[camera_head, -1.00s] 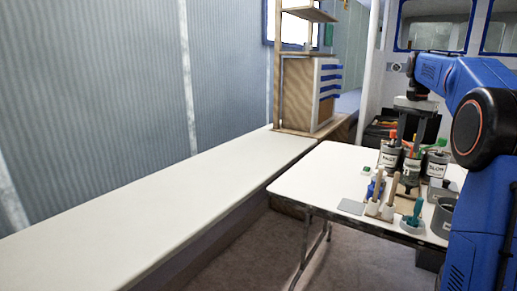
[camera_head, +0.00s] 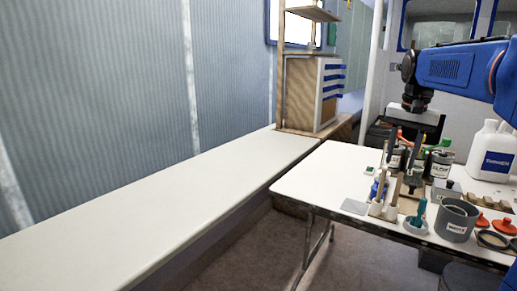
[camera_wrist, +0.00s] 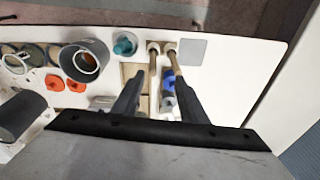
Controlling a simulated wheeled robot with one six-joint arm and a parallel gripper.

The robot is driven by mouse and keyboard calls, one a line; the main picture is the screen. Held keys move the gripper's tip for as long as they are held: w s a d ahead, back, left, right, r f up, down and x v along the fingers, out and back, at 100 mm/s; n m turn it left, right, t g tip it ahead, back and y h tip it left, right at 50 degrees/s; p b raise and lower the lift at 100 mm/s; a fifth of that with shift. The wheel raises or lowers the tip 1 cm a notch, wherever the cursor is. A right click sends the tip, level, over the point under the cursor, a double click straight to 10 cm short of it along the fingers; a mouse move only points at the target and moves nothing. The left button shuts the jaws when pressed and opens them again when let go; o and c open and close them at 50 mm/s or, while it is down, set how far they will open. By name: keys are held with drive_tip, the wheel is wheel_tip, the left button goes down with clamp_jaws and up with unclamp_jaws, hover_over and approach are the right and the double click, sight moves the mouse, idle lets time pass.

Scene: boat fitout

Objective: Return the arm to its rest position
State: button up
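My gripper (camera_head: 403,158) hangs pointing down over the white folding table (camera_head: 318,178) in the head view. Its two fingers are apart in the wrist view (camera_wrist: 157,88), with nothing held between them. A wooden stand with upright handles (camera_head: 383,210) lies under or just beyond the fingers; the gap between them cannot be judged. My blue arm reaches in from the right, well above the table.
A grey pot (camera_head: 455,220), red lids (camera_head: 483,222), labelled cans (camera_head: 440,163) and a white jug (camera_head: 492,152) crowd the table's right side. A long white bench (camera_head: 150,215) at left is clear. A wooden cabinet (camera_head: 310,95) stands behind.

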drive_tip(key=s+a+f+n+t, duration=0.1)
drive_tip(key=s+a+f+n, duration=0.1)
drive_tip(key=s+a+f, duration=0.2)
drive_tip(key=s+a+f+n+t, duration=0.1)
drive_tip(key=s+a+f+n, duration=0.2)
drive_tip(key=s+f, duration=0.6)
drive_tip(key=s+a+f+n+t, duration=0.1)
drive_tip(key=s+a+f, duration=0.4)
drive_tip(key=s, duration=1.2)
wheel_tip(320, 180, down, 3)
drive_tip(key=shift+a+r+n, duration=0.2)
drive_tip(key=shift+a+n, duration=0.15)
drive_tip(key=shift+n, duration=0.55)
